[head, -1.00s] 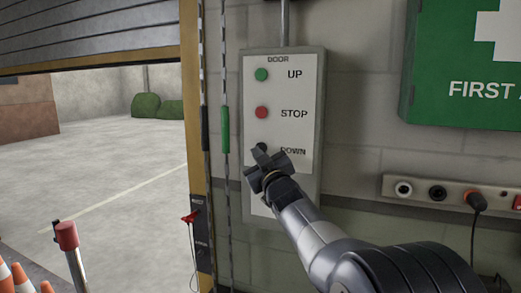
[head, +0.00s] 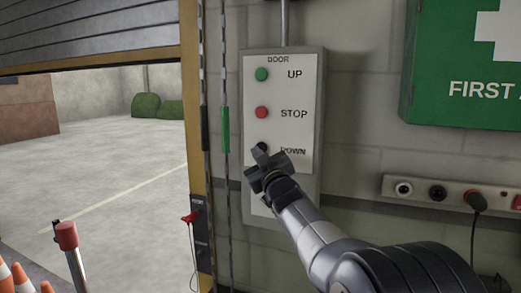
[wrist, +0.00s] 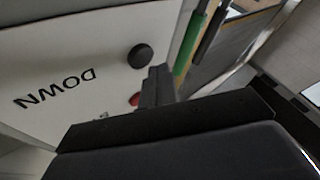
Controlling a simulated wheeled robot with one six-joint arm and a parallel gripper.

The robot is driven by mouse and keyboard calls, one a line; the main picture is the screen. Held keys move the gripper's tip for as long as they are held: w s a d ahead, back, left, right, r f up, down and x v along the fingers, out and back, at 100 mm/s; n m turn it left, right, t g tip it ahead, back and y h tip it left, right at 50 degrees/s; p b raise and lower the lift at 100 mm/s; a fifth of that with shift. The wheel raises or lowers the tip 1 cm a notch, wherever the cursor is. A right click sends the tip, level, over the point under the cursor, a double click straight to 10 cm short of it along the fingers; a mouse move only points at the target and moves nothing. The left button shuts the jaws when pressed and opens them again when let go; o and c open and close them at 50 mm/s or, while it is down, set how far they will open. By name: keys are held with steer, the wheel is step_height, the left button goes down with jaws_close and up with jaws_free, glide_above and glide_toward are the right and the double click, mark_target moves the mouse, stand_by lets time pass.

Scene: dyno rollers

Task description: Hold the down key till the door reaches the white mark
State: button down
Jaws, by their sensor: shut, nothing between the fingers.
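The door control box (head: 313,180) has a green UP button (head: 262,74), a red STOP button (head: 262,112) and a black DOWN button (head: 262,148). My gripper (head: 256,165) is shut and empty, its tips close by the DOWN button. In the wrist view the black button (wrist: 139,56) shows uncovered beside the fingertips (wrist: 157,75); I cannot tell whether they touch. The red button (wrist: 134,99) is partly hidden by a finger. The roller door (head: 90,30) hangs partway down at the upper left. I cannot clearly make out a white mark on its frame.
A green first aid box (head: 430,95) hangs at the upper right. A socket strip (head: 420,190) with a plugged-in cable is below it. A yellow door post (head: 190,120) and chains with a green grip (head: 225,130) stand left of the control box. A red-capped post (head: 67,236) and cones (head: 22,279) are lower left.

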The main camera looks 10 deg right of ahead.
steer(key=shift+w+d, duration=0.1)
steer(key=shift+w+d, duration=0.2)
steer(key=shift+w, duration=0.05)
steer(key=shift+w+d+p, duration=0.2)
steer(key=shift+w+p, duration=0.1)
stand_by(2.4)
steer(key=shift+s, duration=0.1)
stand_by(0.4)
steer(key=shift+s+a+b, duration=0.5)
steer(key=shift+s+b, duration=0.05)
steer(key=shift+b, duration=0.05)
steer(key=s+a+b, duration=0.1)
steer(key=s, duration=0.1)
steer(key=s+a+b, duration=0.2)
steer(key=shift+b, duration=0.3)
